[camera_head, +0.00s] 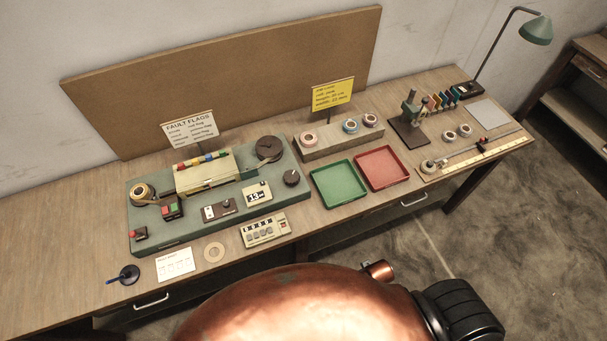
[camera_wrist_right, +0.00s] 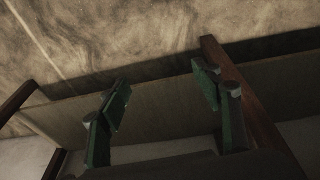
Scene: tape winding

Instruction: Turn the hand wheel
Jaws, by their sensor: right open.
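The green tape-winding machine (camera_head: 142,226) stands on the workbench in the head view. A large dark disc (camera_head: 269,148) with a pale arm beside it sits at its back right. A smaller dark round knob or wheel (camera_head: 291,178) sits near its right end; I cannot tell for certain which one is the hand wheel. A tape roll (camera_head: 142,193) sits at its left end. My right gripper (camera_wrist_right: 163,92) shows only in the right wrist view, its two green fingers apart with nothing between them. It is away from the machine. My left gripper is in neither view.
A green tray (camera_head: 338,182) and a red tray (camera_head: 383,168) lie right of the machine. A tape rack (camera_head: 340,141), a small press (camera_head: 409,120) and a lamp (camera_head: 536,30) stand farther right. The wrist view shows floor and dark wooden bars.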

